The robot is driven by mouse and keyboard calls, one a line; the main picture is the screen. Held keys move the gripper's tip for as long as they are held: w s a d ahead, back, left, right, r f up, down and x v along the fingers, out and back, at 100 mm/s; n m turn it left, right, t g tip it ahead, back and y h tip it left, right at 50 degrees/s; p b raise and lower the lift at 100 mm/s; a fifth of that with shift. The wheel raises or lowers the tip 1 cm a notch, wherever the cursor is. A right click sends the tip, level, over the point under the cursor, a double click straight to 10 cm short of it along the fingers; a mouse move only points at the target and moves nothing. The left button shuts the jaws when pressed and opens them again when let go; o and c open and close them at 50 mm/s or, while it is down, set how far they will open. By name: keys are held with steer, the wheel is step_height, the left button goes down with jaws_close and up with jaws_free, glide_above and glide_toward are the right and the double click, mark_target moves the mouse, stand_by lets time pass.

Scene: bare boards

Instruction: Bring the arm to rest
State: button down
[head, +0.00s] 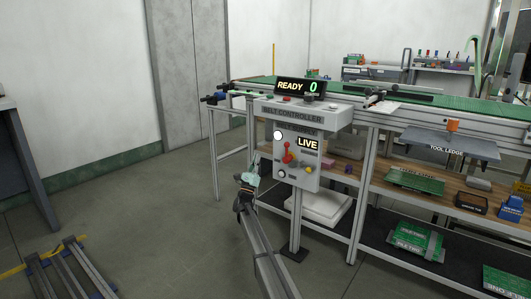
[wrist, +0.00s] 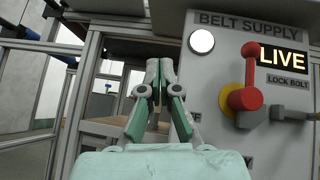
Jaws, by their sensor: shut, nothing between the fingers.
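My gripper (head: 250,178) is at the lower left of the belt controller's front panel (head: 305,172) in the head view. In the wrist view the two fingers of my gripper (wrist: 160,68) are together, with nothing between them. They point up, left of the panel marked BELT SUPPLY (wrist: 225,60), and look clear of it. On the panel, a red lever (wrist: 250,68) stands upright from a yellow and red hub. A white lamp (wrist: 202,41) is lit and a sign (wrist: 281,59) reads LIVE. A grey lock bolt (wrist: 290,114) sits right of the lever.
A display (head: 300,86) reads READY 0. A green conveyor belt (head: 450,108) runs behind the controller. A tool ledge (head: 450,145) and shelves with boxes lie to the right. A metal frame (head: 70,270) lies at lower left. The floor (head: 160,205) left of my arm is clear.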

steer(key=shift+a+f, duration=0.4)
steer(key=shift+a, duration=0.25)
